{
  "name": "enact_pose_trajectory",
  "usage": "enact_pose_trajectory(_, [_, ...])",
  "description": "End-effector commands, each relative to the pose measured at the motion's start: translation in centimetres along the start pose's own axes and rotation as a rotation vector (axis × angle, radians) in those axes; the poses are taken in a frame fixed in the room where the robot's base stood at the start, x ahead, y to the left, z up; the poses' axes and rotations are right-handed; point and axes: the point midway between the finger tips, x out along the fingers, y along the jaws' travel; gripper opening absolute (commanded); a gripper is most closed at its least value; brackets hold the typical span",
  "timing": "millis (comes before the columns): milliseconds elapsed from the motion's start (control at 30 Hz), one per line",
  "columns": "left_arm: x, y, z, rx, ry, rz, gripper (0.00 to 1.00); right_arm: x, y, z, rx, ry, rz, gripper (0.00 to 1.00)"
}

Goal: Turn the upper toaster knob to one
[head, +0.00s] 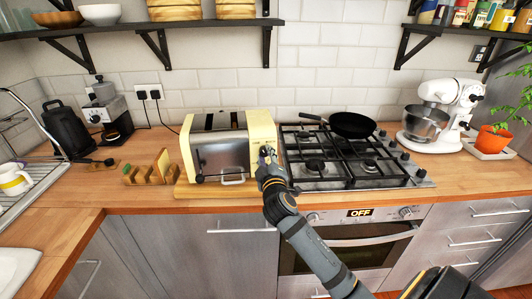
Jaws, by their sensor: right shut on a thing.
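The toaster (222,158) is pale yellow with a shiny steel front and stands on a wooden board at the middle of the counter. Its control panel is on the right of its front, and my right gripper covers part of it. My right gripper (266,154) is at that panel, at its upper part, and is shut on the upper toaster knob. The knob is hidden behind the fingers, so its setting cannot be read. My left gripper is not in view.
A gas hob (350,160) with a black pan (352,124) lies just right of the toaster. A wooden rack (150,172) stands to its left. A black kettle (66,128) and a coffee grinder (106,112) are at the far left, and a white mixer (440,112) at the right.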

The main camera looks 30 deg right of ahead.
Motion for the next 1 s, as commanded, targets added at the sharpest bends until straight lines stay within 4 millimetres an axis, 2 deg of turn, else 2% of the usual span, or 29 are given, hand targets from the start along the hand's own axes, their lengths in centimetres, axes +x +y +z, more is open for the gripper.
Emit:
enact_pose_trajectory(333, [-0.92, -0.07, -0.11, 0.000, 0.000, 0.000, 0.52, -0.01, 0.04, -0.03, -0.103, 0.000, 0.000, 0.00])
enact_pose_trajectory(800, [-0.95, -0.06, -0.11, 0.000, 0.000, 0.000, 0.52, 0.00, -0.02, 0.03, -0.116, 0.000, 0.000, 0.00])
enact_pose_trajectory(833, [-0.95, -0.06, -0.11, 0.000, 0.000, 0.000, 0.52, 0.00, -0.02, 0.03, -0.116, 0.000, 0.000, 0.34])
enact_pose_trajectory(1000, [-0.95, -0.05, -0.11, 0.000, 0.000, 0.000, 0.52, 0.00, -0.01, 0.02, -0.115, 0.000, 0.000, 0.54])
